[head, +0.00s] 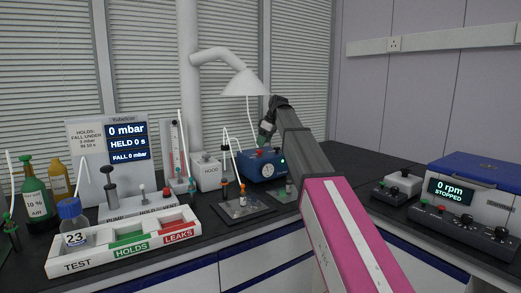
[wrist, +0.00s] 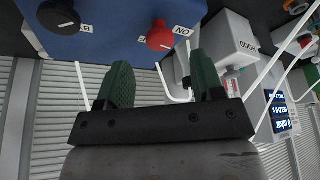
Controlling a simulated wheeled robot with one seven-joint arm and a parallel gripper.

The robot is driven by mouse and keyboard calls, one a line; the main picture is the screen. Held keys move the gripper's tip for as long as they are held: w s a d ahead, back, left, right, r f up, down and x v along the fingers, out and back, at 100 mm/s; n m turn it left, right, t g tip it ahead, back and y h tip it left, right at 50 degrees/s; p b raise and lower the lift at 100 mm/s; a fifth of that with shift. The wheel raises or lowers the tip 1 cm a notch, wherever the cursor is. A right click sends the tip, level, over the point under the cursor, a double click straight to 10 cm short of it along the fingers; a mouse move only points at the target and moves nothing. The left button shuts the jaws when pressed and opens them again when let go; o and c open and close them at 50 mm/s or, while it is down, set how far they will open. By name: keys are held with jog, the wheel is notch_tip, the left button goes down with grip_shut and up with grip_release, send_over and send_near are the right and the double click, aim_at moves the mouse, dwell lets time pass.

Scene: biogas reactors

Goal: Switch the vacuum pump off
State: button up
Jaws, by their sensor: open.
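In the wrist view, which is upside down, the blue pump body (wrist: 110,25) fills the top. It carries a red knob (wrist: 160,38) by a label reading ON and a black knob (wrist: 58,17) by a partly cut label. My gripper (wrist: 163,80) has two green fingers apart with nothing between them. The red knob lies beyond the gap, apart from the fingers. In the head view my gripper (head: 266,132) is just above the pump.
A white hood box (head: 207,174) stands left of the pump, with thin white tubes between. A dark plate (head: 243,208) with small fittings lies in front. The display panel (head: 127,140), tray (head: 122,250) and bottles are left. A centrifuge-like unit (head: 480,185) is right.

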aim_at(259, 153)
jog(key=shift+x, duration=2.25)
jog(key=c, duration=0.9)
